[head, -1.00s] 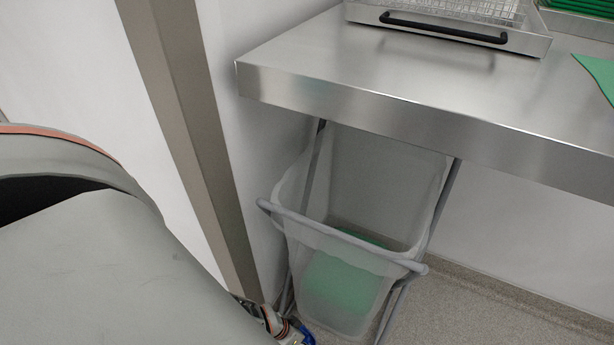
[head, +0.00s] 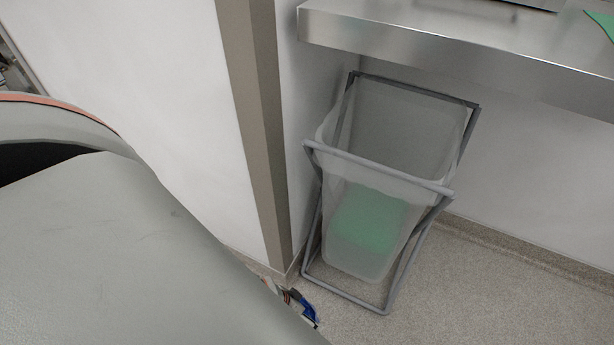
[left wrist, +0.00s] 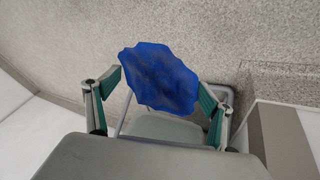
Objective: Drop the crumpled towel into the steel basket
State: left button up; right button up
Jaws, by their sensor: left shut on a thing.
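The crumpled towel (left wrist: 158,78) is blue and hangs between the two green-padded fingers of my left gripper (left wrist: 160,92) in the left wrist view, which is shut on it. In the head view, a small blue part of the towel (head: 303,308) shows past my arm at the bottom. The left gripper (head: 284,297) is mostly hidden there by my large grey arm link. No steel basket can be made out in the head view now; only a tray edge (head: 538,4) shows at the top. My right gripper is not in view.
A translucent bag (head: 400,140) with green contents hangs in a grey folding frame (head: 380,167) under the steel table (head: 450,60). A brown wall post (head: 258,130) stands left of it. Speckled floor (head: 480,290) is free at the lower right.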

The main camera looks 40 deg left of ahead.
pick_arm(q)
jog(key=shift+w+r, duration=0.5)
jog(key=shift+r, duration=0.05)
jog(key=shift+w+r, duration=0.25)
jog(key=shift+r, duration=0.2)
jog(key=shift+s+r, duration=0.15)
jog(key=shift+r, duration=0.1)
jog(key=w+r, duration=0.3)
jog(key=r, duration=1.6)
jog(key=w+r, duration=0.3)
jog(key=r, duration=1.7)
jog(key=w+r, duration=0.2)
jog(key=r, duration=1.7)
jog(key=shift+w+d+r, duration=0.15)
jog(key=shift+w+d, duration=0.2)
jog(key=shift+w, duration=0.05)
jog(key=shift+d, duration=0.25)
jog(key=shift+a, duration=0.15)
